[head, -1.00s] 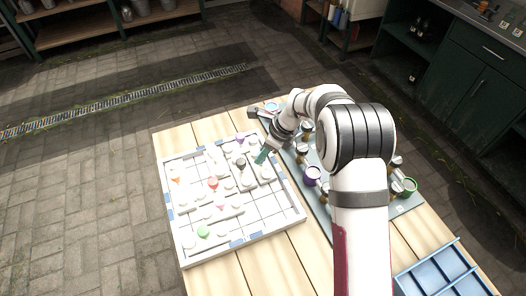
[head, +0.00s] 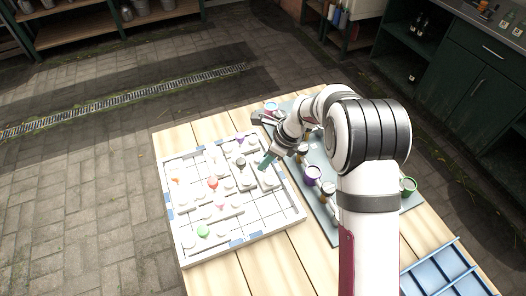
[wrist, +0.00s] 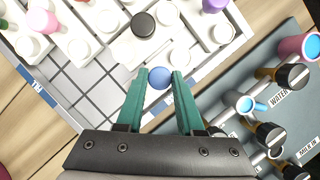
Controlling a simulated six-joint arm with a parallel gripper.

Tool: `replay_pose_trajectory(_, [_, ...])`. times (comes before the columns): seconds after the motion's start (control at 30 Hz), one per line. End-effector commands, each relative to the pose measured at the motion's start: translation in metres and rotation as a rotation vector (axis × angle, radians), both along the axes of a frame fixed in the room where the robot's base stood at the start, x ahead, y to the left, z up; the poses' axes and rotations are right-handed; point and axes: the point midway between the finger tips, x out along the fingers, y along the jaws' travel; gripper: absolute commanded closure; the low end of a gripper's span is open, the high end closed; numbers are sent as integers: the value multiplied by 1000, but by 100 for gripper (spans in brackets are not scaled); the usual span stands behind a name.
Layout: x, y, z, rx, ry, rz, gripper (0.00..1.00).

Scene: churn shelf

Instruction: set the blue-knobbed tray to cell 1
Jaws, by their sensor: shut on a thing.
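The blue knob (wrist: 160,77) of the blue-knobbed tray sits between the green fingertips of my gripper (wrist: 158,76) in the wrist view. My gripper is shut on it. The tray appears as a white piece with round white pots around the knob; its full outline is partly hidden by the fingers. In the head view, my gripper (head: 267,161) is at the right side of the white gridded frame (head: 186,262), and the knob is hidden there. I cannot make out which cell is cell 1.
Neighbouring trays carry a black knob (wrist: 143,24), a pink knob (wrist: 42,21), a red knob (head: 213,184) and a green knob (head: 203,231). Bare grid cells lie near the frame's lower right. A grey mat (head: 335,232) with bottles and cups is to the right, and a blue divided bin (head: 440,270) beyond.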

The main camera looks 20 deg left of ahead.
Motion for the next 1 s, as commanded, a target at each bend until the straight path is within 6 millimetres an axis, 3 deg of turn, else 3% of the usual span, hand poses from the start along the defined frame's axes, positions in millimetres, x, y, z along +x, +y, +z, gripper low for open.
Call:
replay_pose_trajectory(0.2, [-43,-44,1,-1,0,-4,100])
replay_pose_trajectory(0.33, [-60,-62,1,-1,-1,-2,100])
replay_pose_trajectory(0.77, [-72,-71,-1,-3,4,-1,100])
replay_pose_trajectory(0.8, [-72,-72,-1,-4,4,0,60])
replay_pose_trajectory(0.93, [-72,-71,-1,-3,3,0,37])
replay_pose_trajectory(1.0, [-71,-71,-1,-3,2,0,34])
